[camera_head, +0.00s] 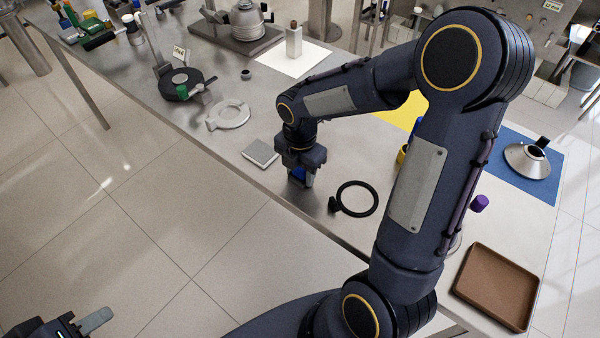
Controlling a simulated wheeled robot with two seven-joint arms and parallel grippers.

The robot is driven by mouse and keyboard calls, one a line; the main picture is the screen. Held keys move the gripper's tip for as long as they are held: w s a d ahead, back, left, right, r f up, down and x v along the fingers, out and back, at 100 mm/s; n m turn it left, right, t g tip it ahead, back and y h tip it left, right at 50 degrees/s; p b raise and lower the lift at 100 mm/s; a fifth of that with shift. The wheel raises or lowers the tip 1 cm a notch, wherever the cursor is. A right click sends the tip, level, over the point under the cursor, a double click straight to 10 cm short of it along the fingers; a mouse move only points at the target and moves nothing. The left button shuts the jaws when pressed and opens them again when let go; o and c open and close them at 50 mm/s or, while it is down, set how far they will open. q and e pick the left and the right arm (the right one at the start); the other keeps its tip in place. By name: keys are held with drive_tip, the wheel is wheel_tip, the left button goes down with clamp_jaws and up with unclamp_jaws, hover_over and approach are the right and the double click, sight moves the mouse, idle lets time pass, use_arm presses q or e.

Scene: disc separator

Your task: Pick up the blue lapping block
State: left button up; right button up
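The blue lapping block (298,174) shows as a small patch of blue directly under my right gripper (301,177), near the front edge of the steel table. The gripper points down, and its body and fingers hide most of the block. A grey finger shows at the block's right side. I cannot tell whether the fingers are closed on it or whether the block is off the table. My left gripper (92,322) is at the bottom left corner, partly cut off, over the floor and away from the table; one grey finger shows.
A grey square plate (260,153) lies left of the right gripper, and a black ring with a handle (357,198) lies to its right. Further left are a pale ring (229,114) and a black disc stand (184,85). A brown tray (496,287) sits at right.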

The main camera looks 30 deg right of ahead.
drive_tip(key=c, duration=0.5)
drive_tip(key=shift+o, duration=0.2)
drive_tip(key=shift+r, duration=0.1)
drive_tip(key=shift+r, duration=0.5)
wheel_tip(320, 180, up, 3)
drive_tip(key=shift+d+f, duration=0.15)
drive_tip(key=shift+f, duration=0.05)
drive_tip(key=s+d+r, duration=0.5)
drive_tip(key=d+r, duration=0.4)
drive_tip(key=d, duration=0.3)
drive_tip(key=shift+s+d+r, duration=0.15)
drive_tip(key=shift+s+d, duration=0.05)
drive_tip(key=shift+d, duration=0.1)
